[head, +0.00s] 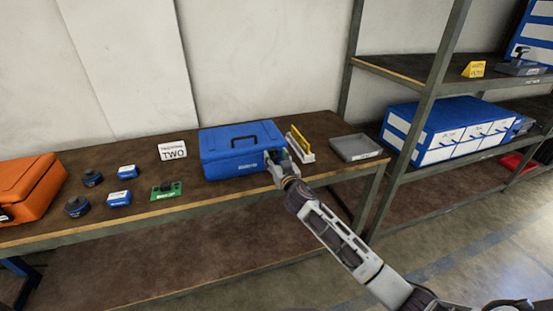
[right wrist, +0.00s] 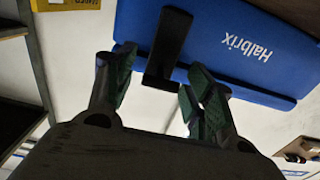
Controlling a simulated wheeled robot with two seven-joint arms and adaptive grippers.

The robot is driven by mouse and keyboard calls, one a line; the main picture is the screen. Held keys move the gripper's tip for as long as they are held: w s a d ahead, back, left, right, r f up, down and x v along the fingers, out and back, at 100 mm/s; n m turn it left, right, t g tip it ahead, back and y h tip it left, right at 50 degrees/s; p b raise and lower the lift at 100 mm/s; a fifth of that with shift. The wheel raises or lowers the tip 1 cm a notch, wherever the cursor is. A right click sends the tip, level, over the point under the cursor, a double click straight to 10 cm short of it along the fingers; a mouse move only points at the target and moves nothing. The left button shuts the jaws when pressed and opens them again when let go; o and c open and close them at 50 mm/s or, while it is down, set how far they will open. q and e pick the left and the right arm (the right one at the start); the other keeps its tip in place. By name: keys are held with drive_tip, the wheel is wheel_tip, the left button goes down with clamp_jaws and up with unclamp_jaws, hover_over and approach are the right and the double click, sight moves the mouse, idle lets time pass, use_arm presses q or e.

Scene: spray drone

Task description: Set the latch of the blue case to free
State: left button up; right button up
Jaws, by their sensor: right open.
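The blue case (head: 225,155) stands shut on the brown table, with a dark handle on its lid. My right gripper (head: 276,158) is at the right part of its front face. In the right wrist view the blue case (right wrist: 235,45) fills the top, marked "Halbrix". Its black latch (right wrist: 168,48) runs down past the edge of the blue face. My right gripper (right wrist: 160,72) is open, with a green-padded finger on each side of the latch. I see gaps between latch and fingers. In the head view the gripper hides the latch. My left gripper is not in view.
A rack with a yellow plate (head: 300,139) stands close right of the case, beside my gripper. A grey tray (head: 355,148) is farther right. A "TWO" sign (head: 173,150), a green board (head: 166,191), several blue and dark items and an orange case (head: 30,188) are left.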

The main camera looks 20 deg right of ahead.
drive_tip(key=shift+c, duration=0.2)
clamp_jaws()
idle(0.3)
